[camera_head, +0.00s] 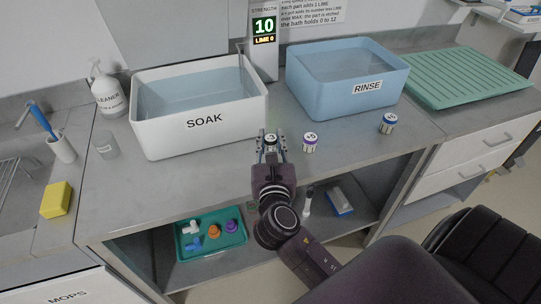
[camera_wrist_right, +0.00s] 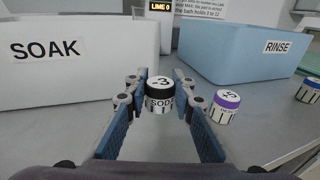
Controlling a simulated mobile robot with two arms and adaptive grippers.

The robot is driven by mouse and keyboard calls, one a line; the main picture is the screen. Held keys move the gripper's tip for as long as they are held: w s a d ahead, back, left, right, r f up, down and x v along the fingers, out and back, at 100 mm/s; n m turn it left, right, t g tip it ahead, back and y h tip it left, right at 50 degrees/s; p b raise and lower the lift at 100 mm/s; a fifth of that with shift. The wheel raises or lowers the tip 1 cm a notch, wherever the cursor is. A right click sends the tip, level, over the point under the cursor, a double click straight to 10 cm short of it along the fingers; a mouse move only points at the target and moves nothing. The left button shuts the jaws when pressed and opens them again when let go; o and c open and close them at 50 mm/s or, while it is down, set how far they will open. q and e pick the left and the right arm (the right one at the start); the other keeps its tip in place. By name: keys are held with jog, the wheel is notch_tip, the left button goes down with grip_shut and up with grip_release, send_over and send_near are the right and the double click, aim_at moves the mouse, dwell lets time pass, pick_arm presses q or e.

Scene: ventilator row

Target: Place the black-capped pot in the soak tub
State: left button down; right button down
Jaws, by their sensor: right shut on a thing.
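The black-capped pot (camera_wrist_right: 160,96), a small white pot marked "-3" with "SOD" readable on its label, sits upright between the fingers of my right gripper (camera_wrist_right: 160,84). In the head view the pot (camera_head: 271,138) shows at the fingertips of my right gripper (camera_head: 271,149), just in front of the soak tub's right front corner. The gripper is shut on it. I cannot tell whether the pot touches the counter. The white soak tub (camera_head: 168,138) stands left of it and holds clear bluish liquid. My left gripper is not in view.
A purple-capped pot (camera_head: 310,142) and a blue-capped pot (camera_head: 388,123) stand to the right. The blue rinse tub (camera_head: 330,98) is behind them. A cleaner bottle (camera_head: 108,95) and a small jar (camera_head: 106,146) stand left of the soak tub.

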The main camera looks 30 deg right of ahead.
jog(key=shift+f+b, duration=0.55)
jog(key=shift+f, duration=1.95)
jog(key=c, duration=1.7)
grip_release()
jog(key=shift+f, duration=0.15)
jog(key=shift+o, duration=0.2)
